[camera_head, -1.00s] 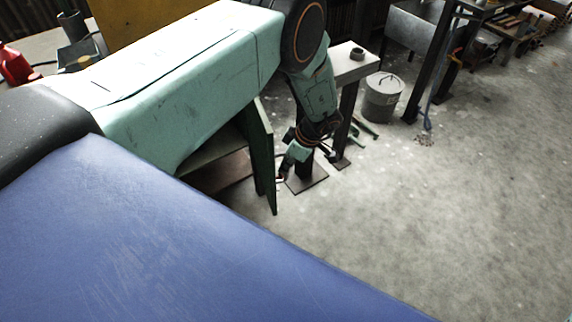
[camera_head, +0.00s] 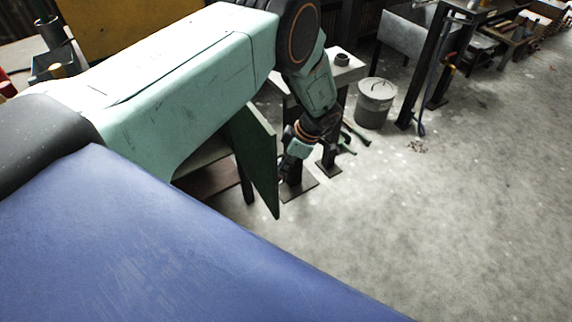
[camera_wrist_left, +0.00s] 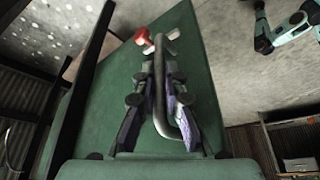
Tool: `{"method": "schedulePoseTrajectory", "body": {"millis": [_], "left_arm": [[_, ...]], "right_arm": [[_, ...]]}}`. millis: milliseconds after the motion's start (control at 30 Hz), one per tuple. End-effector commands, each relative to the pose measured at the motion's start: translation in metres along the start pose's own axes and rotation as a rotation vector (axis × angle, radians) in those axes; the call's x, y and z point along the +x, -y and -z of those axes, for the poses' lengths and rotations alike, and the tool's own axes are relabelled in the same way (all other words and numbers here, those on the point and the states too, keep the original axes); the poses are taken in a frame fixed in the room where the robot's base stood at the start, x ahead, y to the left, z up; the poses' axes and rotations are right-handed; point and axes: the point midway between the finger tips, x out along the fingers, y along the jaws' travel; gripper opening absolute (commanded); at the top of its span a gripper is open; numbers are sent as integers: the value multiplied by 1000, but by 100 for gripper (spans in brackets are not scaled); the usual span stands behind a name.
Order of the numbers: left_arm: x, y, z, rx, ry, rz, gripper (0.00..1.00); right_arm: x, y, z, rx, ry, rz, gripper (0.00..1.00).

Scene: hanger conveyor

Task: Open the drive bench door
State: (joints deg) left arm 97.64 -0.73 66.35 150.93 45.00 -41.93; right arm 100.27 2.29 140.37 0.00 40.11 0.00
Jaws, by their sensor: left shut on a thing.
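The drive bench door (camera_head: 256,160) is a dark green panel. In the head view it stands swung out from the bench, and the bench's open inside shows to its left. My left gripper (camera_head: 285,169) is at the right side of the door, small and partly hidden by it. In the left wrist view the green door (camera_wrist_left: 105,85) fills the middle, with a grey bar handle (camera_wrist_left: 159,85) on it. The fingers of my left gripper (camera_wrist_left: 162,75) lie on both sides of the handle, shut on it. A red knob (camera_wrist_left: 143,37) is beyond the fingertips.
A grey lidded bin (camera_head: 376,103) stands on the floor beyond the door, near a small table (camera_head: 345,70) on a dark post. Metal benches stand at the back right. The concrete floor (camera_head: 430,220) to the right of the door is clear.

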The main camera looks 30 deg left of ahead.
Motion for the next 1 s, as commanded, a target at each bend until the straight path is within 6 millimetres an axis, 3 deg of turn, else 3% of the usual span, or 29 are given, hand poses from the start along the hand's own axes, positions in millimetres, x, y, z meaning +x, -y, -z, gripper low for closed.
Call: {"method": "schedulePoseTrajectory", "body": {"millis": [467, 500, 733, 1000], "left_arm": [[-2, -4, 3, -5, -2, -6, 0], [-2, -4, 3, -5, -2, -5, 14], [-1, -2, 0, -3, -2, -1, 34], [-1, -2, -1, -2, -2, 1, 34]], "right_arm": [[0, 0, 0, 0, 0, 0, 73], [0, 0, 0, 0, 0, 0, 73], [0, 0, 0, 0, 0, 0, 73], [0, 0, 0, 0, 0, 0, 73]]}}
